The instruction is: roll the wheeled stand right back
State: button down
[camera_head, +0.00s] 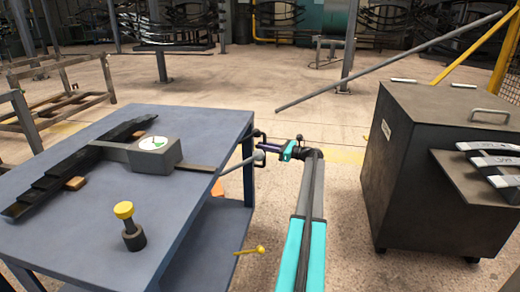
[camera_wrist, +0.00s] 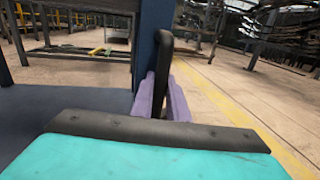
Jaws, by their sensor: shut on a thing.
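A blue two-level stand (camera_head: 75,245) fills the left of the head view; its wheels, if any, are out of sight. My gripper (camera_head: 264,148) reaches this handle from the right. In the wrist view my purple fingers (camera_wrist: 160,102) are closed around the black handle (camera_wrist: 164,60), beside the blue post (camera_wrist: 148,35). The lower shelf (camera_head: 215,230) shows under the top.
On the stand lie dark leaf springs (camera_head: 60,180), a grey block with a dial (camera_head: 155,155) and a yellow-topped plunger (camera_head: 128,225). A dark cabinet on casters (camera_head: 410,170) stands at right. A long grey bar (camera_head: 390,62) slants behind. Floor behind the stand looks open.

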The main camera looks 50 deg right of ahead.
jog(key=shift+s+d+f, duration=0.1)
jog(key=shift+s+d, duration=0.3)
jog(key=shift+d, duration=0.05)
jog(key=c, duration=1.8)
grip_release()
jog(key=shift+o, duration=0.3)
jog(key=shift+w+a, duration=0.15)
jog(key=p+v, duration=0.4)
jog(key=v, duration=1)
jog(key=shift+p, duration=0.4)
jog(key=shift+a, duration=0.1)
